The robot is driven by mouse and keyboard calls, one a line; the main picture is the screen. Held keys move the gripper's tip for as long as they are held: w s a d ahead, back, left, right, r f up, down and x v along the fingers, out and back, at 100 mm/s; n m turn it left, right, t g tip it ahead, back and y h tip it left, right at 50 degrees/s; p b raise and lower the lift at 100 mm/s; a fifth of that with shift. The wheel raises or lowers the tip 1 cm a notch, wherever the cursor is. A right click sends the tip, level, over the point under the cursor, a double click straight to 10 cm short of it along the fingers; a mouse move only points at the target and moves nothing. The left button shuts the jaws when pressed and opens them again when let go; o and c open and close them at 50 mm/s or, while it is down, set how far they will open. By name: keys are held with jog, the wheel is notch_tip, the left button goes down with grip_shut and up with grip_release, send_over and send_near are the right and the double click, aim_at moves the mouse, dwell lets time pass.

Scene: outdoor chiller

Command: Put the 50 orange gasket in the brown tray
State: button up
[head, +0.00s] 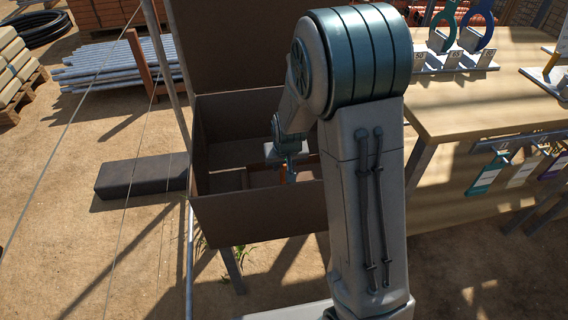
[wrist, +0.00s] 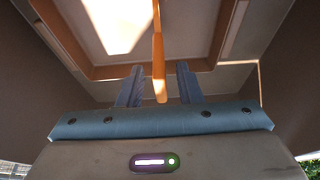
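The orange gasket (wrist: 158,55) shows edge-on in the wrist view, between my two fingers. A small orange part of it (head: 282,173) shows below my gripper in the head view. My gripper (wrist: 160,88) is open, with a narrow gap on each side of the gasket. In the head view my gripper (head: 287,166) is down inside the large brown box. The brown tray (wrist: 105,73) lies beyond the fingertips, and its rim surrounds the gasket's far part in the wrist view. I cannot tell whether the gasket touches the tray's floor.
The brown box (head: 255,215) has high walls close around my gripper and a raised lid (head: 230,45). A wooden table (head: 480,95) at right bears a rack (head: 455,60) with a teal ring (head: 441,20) and a blue ring (head: 480,20). A dark block (head: 140,177) lies left.

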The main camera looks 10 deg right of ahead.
jog(key=shift+r, duration=0.1)
jog(key=shift+r, duration=0.3)
jog(key=p+v, duration=0.2)
jog(key=v, duration=1)
jog(key=s+d+r+g, duration=0.1)
jog(key=s+r, duration=0.1)
jog(key=s, duration=0.8)
jog(key=s+d+r+g, duration=0.1)
jog(key=s+d+r, duration=0.1)
jog(key=s, duration=0.8)
jog(key=shift+d+r, duration=0.3)
jog(key=shift+r, duration=0.15)
jog(key=shift+c, duration=0.3)
